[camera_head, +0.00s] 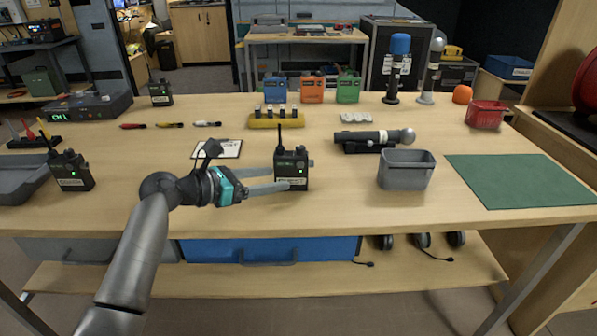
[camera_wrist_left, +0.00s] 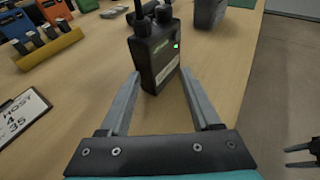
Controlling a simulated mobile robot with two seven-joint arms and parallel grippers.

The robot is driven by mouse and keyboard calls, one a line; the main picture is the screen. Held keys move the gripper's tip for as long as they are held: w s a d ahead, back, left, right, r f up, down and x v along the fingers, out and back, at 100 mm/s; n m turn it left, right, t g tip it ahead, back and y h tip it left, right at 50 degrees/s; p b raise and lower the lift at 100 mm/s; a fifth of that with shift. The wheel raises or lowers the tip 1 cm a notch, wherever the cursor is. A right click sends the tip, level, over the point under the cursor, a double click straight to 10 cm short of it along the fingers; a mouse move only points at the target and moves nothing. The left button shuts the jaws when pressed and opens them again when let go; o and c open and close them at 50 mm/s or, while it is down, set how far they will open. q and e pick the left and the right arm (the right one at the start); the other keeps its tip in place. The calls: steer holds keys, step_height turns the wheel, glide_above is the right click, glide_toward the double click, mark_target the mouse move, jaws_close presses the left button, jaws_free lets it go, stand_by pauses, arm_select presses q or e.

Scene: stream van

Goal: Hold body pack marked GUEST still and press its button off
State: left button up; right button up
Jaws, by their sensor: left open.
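A black body pack (camera_head: 291,170) with an antenna and a small green light stands upright near the front middle of the table. It also shows in the left wrist view (camera_wrist_left: 155,62); the writing on its pale label is too small to read. My left gripper (camera_head: 291,183) is open, its fingers reaching right to the pack. In the left wrist view the fingers (camera_wrist_left: 160,82) point at the pack's lower part, one to each side; contact is unclear. A dark two-pronged shape (camera_wrist_left: 300,150) at the right edge looks like my right gripper, prongs apart and empty.
Similar packs stand at the left (camera_head: 71,172) and back left (camera_head: 160,94). A grey bin (camera_head: 406,172) and a microphone on a dark cradle (camera_head: 374,139) are right of the middle pack. A card (camera_head: 217,149) lies behind my left wrist. A green mat (camera_head: 520,181) is bare.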

mark_target(282, 177)
arm_select(q)
steer(key=shift+w+d+f+b, duration=0.2)
steer(key=shift+w+d+b, duration=0.05)
steer(key=shift+d+b, duration=0.15)
steer(key=x, duration=0.3)
steer(key=shift+r, duration=0.1)
steer(key=shift+w+d+f, duration=0.2)
steer(key=shift+w+d, duration=0.05)
steer(key=shift+d, duration=0.2)
arm_select(e)
steer(key=shift+w+a+r, duration=0.1)
steer(key=shift+w+r, duration=0.05)
steer(key=shift+r, duration=0.3)
steer(key=shift+w+a+r, duration=0.1)
steer(key=shift+w+r, duration=0.05)
steer(key=shift+r, duration=0.3)
arm_select(q)
jaws_close()
steer(key=c, duration=1)
jaws_free()
steer(key=o, duration=1.6)
